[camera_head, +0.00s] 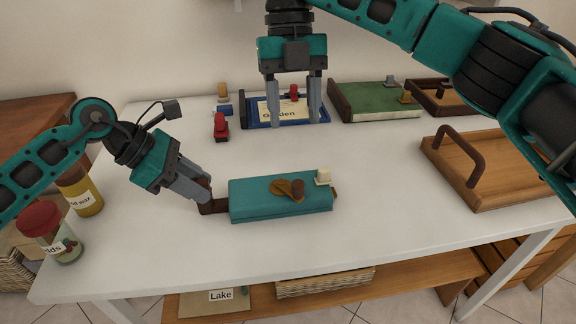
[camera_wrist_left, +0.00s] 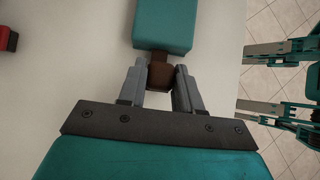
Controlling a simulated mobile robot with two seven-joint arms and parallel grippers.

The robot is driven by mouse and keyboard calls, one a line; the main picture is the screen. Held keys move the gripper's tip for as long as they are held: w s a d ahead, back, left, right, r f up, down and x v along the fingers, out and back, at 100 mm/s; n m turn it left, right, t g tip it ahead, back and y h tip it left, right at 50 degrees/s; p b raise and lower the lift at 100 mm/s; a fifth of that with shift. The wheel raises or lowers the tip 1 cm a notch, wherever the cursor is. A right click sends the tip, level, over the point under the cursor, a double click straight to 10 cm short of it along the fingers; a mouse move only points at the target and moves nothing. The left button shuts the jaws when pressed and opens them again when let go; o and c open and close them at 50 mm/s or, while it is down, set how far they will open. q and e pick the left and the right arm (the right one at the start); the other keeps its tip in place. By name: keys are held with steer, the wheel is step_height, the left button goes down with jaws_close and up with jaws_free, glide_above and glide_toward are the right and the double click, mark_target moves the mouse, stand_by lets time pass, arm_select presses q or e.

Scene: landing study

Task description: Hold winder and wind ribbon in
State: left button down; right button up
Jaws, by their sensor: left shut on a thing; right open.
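The winder is a teal block (camera_head: 270,208) lying on the white table, with a brown handle (camera_head: 214,206) at its left end. On its top are a tan crank disc with a brown knob (camera_head: 298,187) and a pale cream piece (camera_head: 323,176) at the right end. My left gripper (camera_head: 207,196) is shut on the brown handle; the left wrist view shows the handle (camera_wrist_left: 160,75) between its fingers and the teal body beyond. My right gripper (camera_head: 299,112) is open, pointing down near the blue tray, away from the winder. I cannot make out the ribbon clearly.
A blue tray (camera_head: 251,124) with a card stands behind the winder, a red object (camera_head: 221,127) beside it. A green box (camera_head: 375,106) and a wooden tray with a handle (camera_head: 478,193) are right. Jars (camera_head: 52,232) stand left. The table's front is clear.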

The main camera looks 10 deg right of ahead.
arm_select(q)
steer(key=shift+a+f, duration=0.1)
steer(key=shift+f, duration=0.2)
steer(key=c, duration=0.9)
jaws_free()
steer(key=shift+c, duration=0.2)
steer(key=shift+o, duration=1.2)
steer(key=shift+r, duration=0.15)
steer(key=shift+r, duration=0.15)
